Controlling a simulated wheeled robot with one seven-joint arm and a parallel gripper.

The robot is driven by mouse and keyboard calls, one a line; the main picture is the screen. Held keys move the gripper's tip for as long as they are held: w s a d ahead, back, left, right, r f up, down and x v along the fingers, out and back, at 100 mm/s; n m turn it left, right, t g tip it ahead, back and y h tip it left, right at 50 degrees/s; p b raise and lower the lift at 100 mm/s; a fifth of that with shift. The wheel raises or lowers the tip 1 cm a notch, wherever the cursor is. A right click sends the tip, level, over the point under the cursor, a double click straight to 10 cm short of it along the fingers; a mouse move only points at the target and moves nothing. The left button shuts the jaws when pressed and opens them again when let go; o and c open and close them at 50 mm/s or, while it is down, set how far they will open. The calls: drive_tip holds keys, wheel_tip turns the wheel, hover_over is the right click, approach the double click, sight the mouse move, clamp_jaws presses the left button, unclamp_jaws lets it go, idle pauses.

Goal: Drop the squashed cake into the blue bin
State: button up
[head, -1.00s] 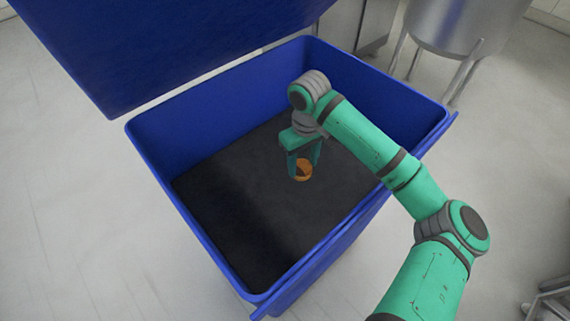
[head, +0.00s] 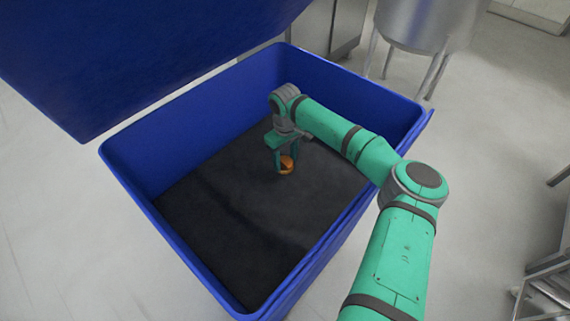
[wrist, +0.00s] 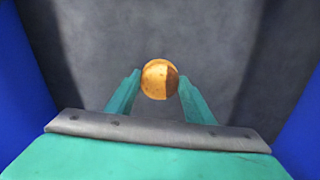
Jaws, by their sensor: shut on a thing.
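The cake (head: 287,166) is a small round orange-brown piece with a dark patch on one side. It also shows in the wrist view (wrist: 158,79), between the fingertips. My gripper (head: 286,164) is shut on it and points down inside the blue bin. In the wrist view my gripper (wrist: 158,84) has one teal finger on each side of the cake. The blue bin (head: 150,165) stands open with a dark grey bottom. The cake is over that bottom, toward the back right; its exact height above it is hard to tell.
The bin's blue lid (head: 150,50) is raised at the back left. A steel tank (head: 425,25) on legs stands behind the bin at the right. A metal frame (head: 545,295) is at the lower right. Pale floor lies around the bin.

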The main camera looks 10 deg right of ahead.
sight(284, 159)
drive_tip(key=shift+w+d+f, duration=0.15)
drive_tip(key=shift+w+f, duration=0.4)
drive_tip(key=shift+f, duration=0.1)
wheel_tip(284, 159, down, 3)
drive_tip(key=shift+r, duration=0.1)
drive_tip(key=shift+w, duration=0.1)
drive_tip(key=shift+a+f, duration=0.25)
drive_tip(key=shift+f, duration=0.05)
drive_tip(key=shift+d+f, duration=0.35)
drive_tip(key=shift+f, duration=0.05)
drive_tip(key=o, duration=0.7)
drive_tip(key=shift+a, duration=0.1)
drive_tip(key=shift+r, duration=0.1)
